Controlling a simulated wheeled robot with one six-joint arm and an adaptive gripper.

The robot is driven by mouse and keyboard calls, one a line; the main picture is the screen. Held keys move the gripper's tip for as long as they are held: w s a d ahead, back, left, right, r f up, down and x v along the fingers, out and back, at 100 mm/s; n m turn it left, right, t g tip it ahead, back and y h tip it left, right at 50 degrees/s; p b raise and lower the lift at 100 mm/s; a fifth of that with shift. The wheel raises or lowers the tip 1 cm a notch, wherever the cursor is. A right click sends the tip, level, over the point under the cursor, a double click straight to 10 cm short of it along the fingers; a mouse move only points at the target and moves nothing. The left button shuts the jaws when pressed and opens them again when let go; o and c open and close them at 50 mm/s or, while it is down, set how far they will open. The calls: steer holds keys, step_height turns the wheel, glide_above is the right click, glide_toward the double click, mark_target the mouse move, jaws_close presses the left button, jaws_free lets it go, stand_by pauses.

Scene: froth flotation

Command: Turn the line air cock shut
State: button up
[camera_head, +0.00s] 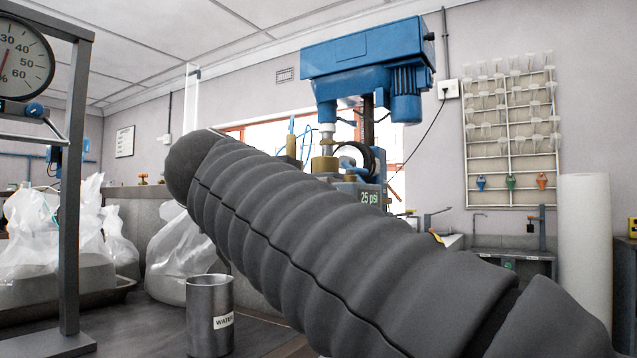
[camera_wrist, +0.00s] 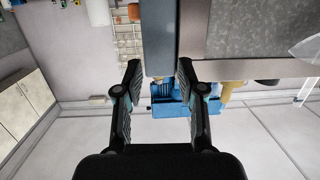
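The flotation machine has a blue motor head (camera_head: 365,62) and a grey body marked "25 psi" (camera_head: 369,197). Brass fittings (camera_head: 325,165) and thin blue tubes show on it in the head view. I cannot tell which fitting is the line air cock; my dark ribbed arm hides much of the machine's lower part. In the wrist view my gripper (camera_wrist: 158,70) is open, its two black fingers apart. A grey block (camera_wrist: 159,38) shows between the fingers, with a small brass part at its end. A larger brass part (camera_wrist: 231,90) shows beyond the right finger.
A steel beaker labelled "WATER" (camera_head: 210,312) stands on the dark bench. Clear bags (camera_head: 180,255) are at left behind a dark metal stand (camera_head: 72,190) carrying a dial (camera_head: 20,60). A white cylinder (camera_head: 585,255) and a wall rack (camera_head: 511,130) are at right.

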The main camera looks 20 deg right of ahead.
mark_target(351, 170)
step_height(351, 170, up, 7)
steer(key=a+m+h, duration=0.1)
steer(key=m+h, duration=0.1)
steer(key=m, duration=0.1)
steer(key=p+x, duration=0.2)
steer(key=x, duration=1.1)
steer(key=shift+w+d+f, duration=0.1)
steer(key=shift+d, duration=0.1)
jaws_close()
